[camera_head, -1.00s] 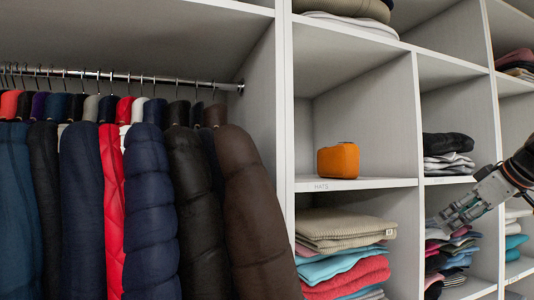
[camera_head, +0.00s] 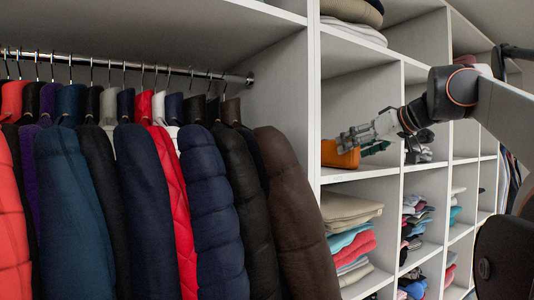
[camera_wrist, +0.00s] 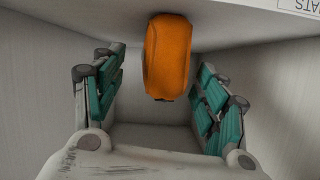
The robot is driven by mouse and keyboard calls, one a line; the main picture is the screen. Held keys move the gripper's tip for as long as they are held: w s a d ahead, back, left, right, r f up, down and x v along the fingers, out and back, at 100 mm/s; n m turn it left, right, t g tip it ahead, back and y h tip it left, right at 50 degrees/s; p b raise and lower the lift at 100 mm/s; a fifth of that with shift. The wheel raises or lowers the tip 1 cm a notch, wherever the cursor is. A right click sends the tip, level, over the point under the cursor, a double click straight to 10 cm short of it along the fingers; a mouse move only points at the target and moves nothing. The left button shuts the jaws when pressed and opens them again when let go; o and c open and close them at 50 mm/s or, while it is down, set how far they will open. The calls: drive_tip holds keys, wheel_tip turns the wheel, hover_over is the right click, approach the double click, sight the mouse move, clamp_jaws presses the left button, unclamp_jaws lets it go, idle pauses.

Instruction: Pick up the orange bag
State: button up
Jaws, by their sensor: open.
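The orange bag (camera_head: 337,155) sits in a shelf cubby, near its front. In the head view my gripper (camera_head: 352,143) reaches in from the right and partly covers the bag. In the wrist view the bag (camera_wrist: 168,57) appears at the top middle, between and ahead of the two teal-padded fingers of my gripper (camera_wrist: 160,95). The fingers are spread wide, with a gap on both sides of the bag. The gripper holds nothing.
The cubby's shelf board (camera_head: 350,174) lies under the bag, with side walls close by. Folded clothes (camera_head: 348,212) fill the cubby below. Dark folded items (camera_head: 420,150) lie in the cubby to the right. Hanging jackets (camera_head: 210,210) fill the left side.

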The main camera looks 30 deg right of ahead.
sight(337, 154)
drive_tip(key=shift+w+a+f, duration=0.2)
drive_tip(key=shift+w+a, duration=0.05)
drive_tip(key=shift+w, duration=0.35)
drive_tip(key=shift+w+d+f, duration=0.15)
drive_tip(key=shift+w+f, duration=0.1)
drive_tip(key=shift+w, duration=0.25)
drive_tip(key=p+x, duration=0.1)
drive_tip(key=x, duration=0.4)
drive_tip(key=shift+s+r, duration=0.1)
drive_tip(key=c, duration=1.5)
